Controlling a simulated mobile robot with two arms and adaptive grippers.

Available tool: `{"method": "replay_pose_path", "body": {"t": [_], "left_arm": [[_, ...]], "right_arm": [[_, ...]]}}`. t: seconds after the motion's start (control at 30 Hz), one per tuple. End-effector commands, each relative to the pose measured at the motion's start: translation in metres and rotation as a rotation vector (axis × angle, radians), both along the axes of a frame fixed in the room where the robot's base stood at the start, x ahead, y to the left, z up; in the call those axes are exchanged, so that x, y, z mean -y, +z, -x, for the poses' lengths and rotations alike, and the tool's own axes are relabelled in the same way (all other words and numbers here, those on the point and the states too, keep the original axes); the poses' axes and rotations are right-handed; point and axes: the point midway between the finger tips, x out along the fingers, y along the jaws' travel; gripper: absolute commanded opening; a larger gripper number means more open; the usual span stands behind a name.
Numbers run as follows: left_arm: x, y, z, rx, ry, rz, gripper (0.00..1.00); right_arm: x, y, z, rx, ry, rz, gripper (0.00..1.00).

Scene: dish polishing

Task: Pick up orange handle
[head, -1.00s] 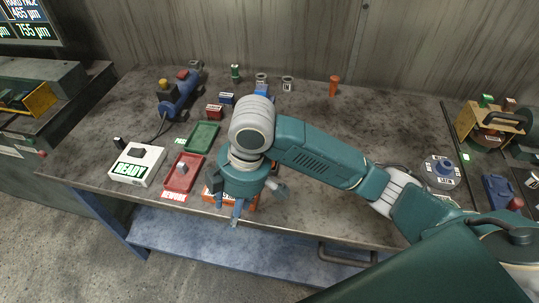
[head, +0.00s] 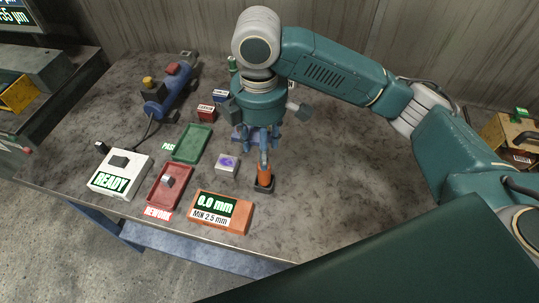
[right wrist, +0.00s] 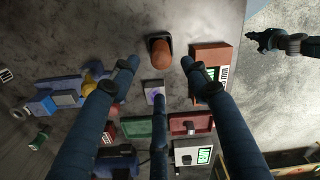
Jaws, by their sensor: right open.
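The orange handle (head: 265,171) stands in a small dark holder (head: 264,186) on the bench, right of the orange gauge box. My right gripper (head: 262,145) is over it, pointing down, with one finger in front of part of the handle in the head view. In the right wrist view the handle's rounded top (right wrist: 160,52) shows in the holder, beyond the spread fingertips (right wrist: 158,75). The fingers are open and hold nothing. Whether any finger touches the handle cannot be told. My left gripper is out of view.
The orange gauge box (head: 221,212) reads 0.0 mm. A small white block with a purple patch (head: 228,163) lies near the gripper. The green tray (head: 193,143), red tray (head: 170,187) and white READY box (head: 120,172) are to the left. Bench right of the holder is clear.

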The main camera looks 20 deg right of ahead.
Motion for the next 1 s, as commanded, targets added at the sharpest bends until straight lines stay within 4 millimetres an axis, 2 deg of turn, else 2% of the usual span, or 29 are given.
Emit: {"method": "replay_pose_path", "body": {"t": [0.17, 0.3, 0.5, 0.67, 0.8, 0.9, 1.0], "left_arm": [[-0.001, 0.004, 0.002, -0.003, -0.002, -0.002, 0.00], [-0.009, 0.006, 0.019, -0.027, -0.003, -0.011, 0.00], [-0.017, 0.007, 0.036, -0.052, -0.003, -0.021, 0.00], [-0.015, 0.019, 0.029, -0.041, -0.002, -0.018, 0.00], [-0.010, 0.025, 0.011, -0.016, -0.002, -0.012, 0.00], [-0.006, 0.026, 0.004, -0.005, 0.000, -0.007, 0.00], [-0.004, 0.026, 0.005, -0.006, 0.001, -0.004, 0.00]], "right_arm": [[0.001, -0.020, 0.001, -0.006, -0.002, 0.003, 0.46], [0.001, -0.042, 0.001, -0.005, -0.001, 0.002, 0.46], [0.001, -0.058, 0.001, -0.001, -0.001, 0.001, 0.46], [0.005, -0.077, 0.003, -0.006, -0.003, 0.003, 0.46], [0.005, -0.098, 0.002, -0.003, -0.001, 0.001, 0.46], [0.005, -0.106, 0.002, -0.001, 0.000, 0.002, 0.46], [0.005, -0.108, 0.002, 0.001, 0.001, 0.000, 0.46]]}}
